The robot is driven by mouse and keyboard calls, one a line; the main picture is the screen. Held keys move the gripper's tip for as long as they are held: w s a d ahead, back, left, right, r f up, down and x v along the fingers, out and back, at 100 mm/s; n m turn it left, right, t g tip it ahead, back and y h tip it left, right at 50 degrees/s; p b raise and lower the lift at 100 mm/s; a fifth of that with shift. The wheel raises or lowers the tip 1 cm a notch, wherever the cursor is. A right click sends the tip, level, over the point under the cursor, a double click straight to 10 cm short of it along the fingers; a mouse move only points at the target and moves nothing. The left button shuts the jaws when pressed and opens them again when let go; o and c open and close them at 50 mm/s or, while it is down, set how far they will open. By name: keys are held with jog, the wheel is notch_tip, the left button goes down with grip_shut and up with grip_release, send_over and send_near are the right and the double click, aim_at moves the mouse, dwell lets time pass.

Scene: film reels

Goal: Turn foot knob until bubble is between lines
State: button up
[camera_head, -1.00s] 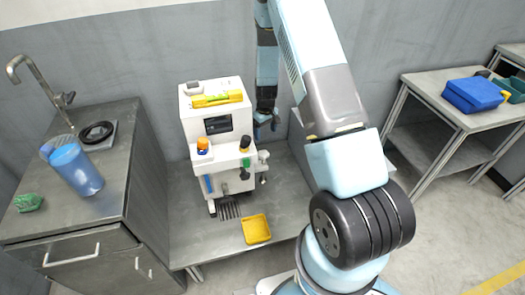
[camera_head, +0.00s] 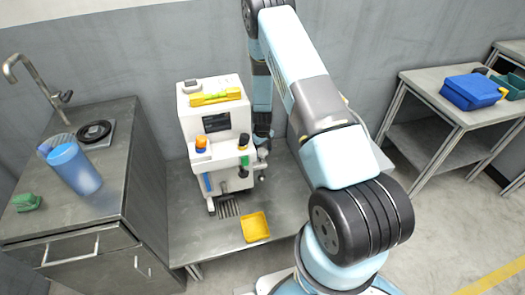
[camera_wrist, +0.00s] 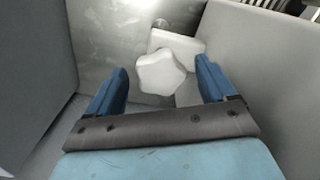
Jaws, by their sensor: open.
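A white machine (camera_head: 222,130) stands on the low metal table. A yellow spirit level (camera_head: 215,97) lies on its top; its bubble is too small to make out. In the wrist view a white star-shaped foot knob (camera_wrist: 162,74) sits low beside the machine's grey-white side wall. My gripper (camera_wrist: 162,88) is open, with one blue finger on each side of the knob in the picture; I cannot tell whether either finger touches it. In the head view my gripper (camera_head: 262,138) is low at the machine's right side, and the knob is hidden there.
A yellow tray (camera_head: 255,227) lies on the table (camera_head: 292,200) in front of the machine. A grey wall-like block stands close on the right of the gripper. At left is a sink counter (camera_head: 110,190) with a blue pitcher (camera_head: 75,168).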

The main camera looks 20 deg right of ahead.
aim_at(262, 152)
jog(key=c, duration=1.1)
jog(key=shift+o, duration=0.2)
jog(key=shift+m, duration=0.9)
jog(key=o, duration=1.1)
jog(key=shift+c, duration=0.2)
notch_tip(262, 152, up, 14)
jog(key=shift+f, duration=0.2)
